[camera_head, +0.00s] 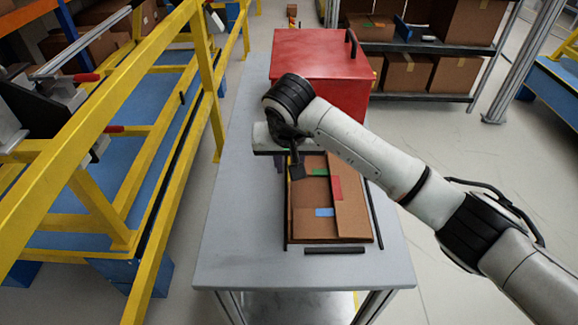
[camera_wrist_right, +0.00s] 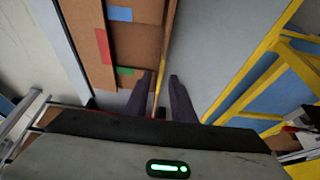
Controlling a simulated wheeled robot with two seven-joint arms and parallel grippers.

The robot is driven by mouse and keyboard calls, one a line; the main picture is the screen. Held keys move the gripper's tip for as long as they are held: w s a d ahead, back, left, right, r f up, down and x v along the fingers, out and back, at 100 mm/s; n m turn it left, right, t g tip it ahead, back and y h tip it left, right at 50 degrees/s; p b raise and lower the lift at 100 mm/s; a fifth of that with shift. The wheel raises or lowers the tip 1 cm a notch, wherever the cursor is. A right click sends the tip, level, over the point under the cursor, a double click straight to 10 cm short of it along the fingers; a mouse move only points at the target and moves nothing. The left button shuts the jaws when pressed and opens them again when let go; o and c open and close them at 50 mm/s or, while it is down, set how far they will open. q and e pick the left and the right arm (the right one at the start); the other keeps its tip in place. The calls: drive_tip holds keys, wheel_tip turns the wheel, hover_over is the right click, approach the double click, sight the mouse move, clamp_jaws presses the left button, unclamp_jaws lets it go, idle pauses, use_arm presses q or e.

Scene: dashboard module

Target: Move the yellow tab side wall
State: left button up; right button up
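A brown cardboard box (camera_head: 305,222) lies on the grey table (camera_head: 235,230), with green (camera_head: 319,172), red (camera_head: 336,187) and blue (camera_head: 324,212) tabs on its panels. My right gripper (camera_head: 295,172) reaches down at the box's left edge and hides part of it. In the right wrist view, the gripper's two dark fingers (camera_wrist_right: 162,80) are apart. The thin side wall with the yellow tab (camera_wrist_right: 161,86) shows between them, with gaps visible. Contact with the wall cannot be made out. My left gripper is not in view.
A red case (camera_head: 318,55) with a black handle stands behind the cardboard. Thin black strips (camera_head: 335,250) border the box on the table. A yellow-railed blue rack (camera_head: 150,150) stands at the left. Shelves with cartons (camera_head: 405,72) stand behind. The table's front left is clear.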

drive_tip(key=shift+x, duration=1.95)
clamp_jaws()
